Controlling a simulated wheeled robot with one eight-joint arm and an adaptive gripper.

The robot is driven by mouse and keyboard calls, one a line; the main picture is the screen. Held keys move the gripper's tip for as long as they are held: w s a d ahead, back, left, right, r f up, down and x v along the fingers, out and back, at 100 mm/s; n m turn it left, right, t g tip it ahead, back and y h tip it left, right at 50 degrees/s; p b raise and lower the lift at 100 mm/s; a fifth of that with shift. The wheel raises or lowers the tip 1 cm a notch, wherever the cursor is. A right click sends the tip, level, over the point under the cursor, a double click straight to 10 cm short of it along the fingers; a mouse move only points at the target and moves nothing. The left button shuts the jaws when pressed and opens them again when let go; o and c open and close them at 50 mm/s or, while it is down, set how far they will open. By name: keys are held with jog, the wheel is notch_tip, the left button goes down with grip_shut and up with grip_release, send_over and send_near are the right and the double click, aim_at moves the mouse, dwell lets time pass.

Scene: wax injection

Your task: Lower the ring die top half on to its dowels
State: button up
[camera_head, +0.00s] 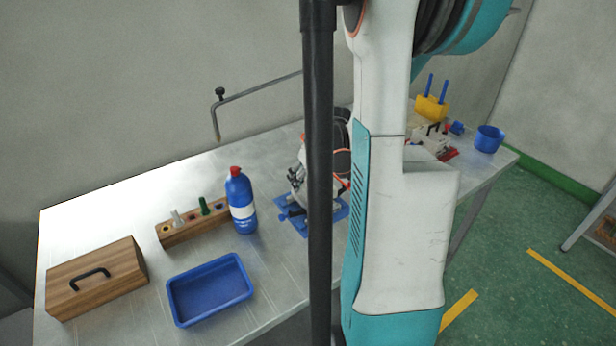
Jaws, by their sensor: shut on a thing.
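My gripper (297,179) is small and partly hidden by the dark upright pole and my arm. It points down over a blue base plate (286,215) on the metal table. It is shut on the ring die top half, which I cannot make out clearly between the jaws. Small metallic and dark parts show on the blue plate below the gripper. The dowels and any gap between the die halves are hidden or too small to tell.
A blue bottle (240,202) with a red cap stands left of the plate. A wooden rack (181,233), blue tray (171,300) and wooden box (97,283) are further left. A yellow holder (431,108) and blue cup (488,139) stand at right. A bent metal rod (262,86) rises behind.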

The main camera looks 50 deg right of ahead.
jog(key=shift+f+b, duration=1)
jog(key=shift+f, duration=0.15)
jog(key=o, duration=1.7)
jog(key=v, duration=1.2)
